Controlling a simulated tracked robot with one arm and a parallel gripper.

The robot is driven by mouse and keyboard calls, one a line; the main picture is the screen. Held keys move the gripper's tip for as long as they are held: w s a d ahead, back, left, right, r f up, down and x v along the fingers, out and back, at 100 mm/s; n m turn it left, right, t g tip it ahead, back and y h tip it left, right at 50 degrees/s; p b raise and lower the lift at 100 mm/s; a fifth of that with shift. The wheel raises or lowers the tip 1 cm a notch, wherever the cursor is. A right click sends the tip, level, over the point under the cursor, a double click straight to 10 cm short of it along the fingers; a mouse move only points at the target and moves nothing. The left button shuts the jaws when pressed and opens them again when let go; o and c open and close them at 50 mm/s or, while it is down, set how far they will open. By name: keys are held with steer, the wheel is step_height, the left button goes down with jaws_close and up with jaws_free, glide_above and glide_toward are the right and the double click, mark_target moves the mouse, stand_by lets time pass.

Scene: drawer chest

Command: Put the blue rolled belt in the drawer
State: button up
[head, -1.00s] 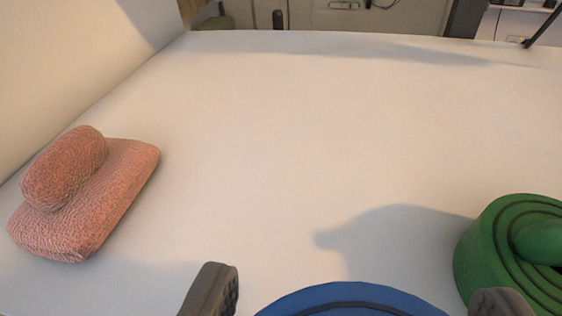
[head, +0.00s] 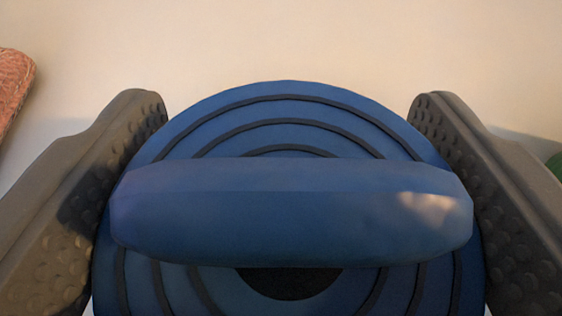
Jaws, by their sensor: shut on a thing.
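The blue rolled belt (head: 290,210) fills the middle of the head view. It is a round coil with dark spiral lines, a thick blue bar across it and a dark hollow below the bar. My gripper (head: 288,110) has one dark, studded finger on each side of the belt and is shut on it. The belt's lower edge is cut off by the frame. No drawer can be made out in this view.
A pale, flat surface (head: 290,40) lies beyond the belt and looks clear. Part of a pink textured object (head: 12,88) shows at the left edge. A sliver of a green object (head: 555,163) shows at the right edge.

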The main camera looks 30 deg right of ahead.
steer(key=shift+f, duration=0.25)
steer(key=o, duration=1.1)
steer(key=shift+c, duration=0.2)
steer(key=shift+b, duration=0.3)
steer(key=shift+a, duration=0.1)
steer(key=p+v, duration=0.1)
steer(key=v, duration=1.2)
steer(key=shift+s+r, duration=0.25)
steer(key=shift+s, duration=0.1)
steer(key=shift+a, duration=0.1)
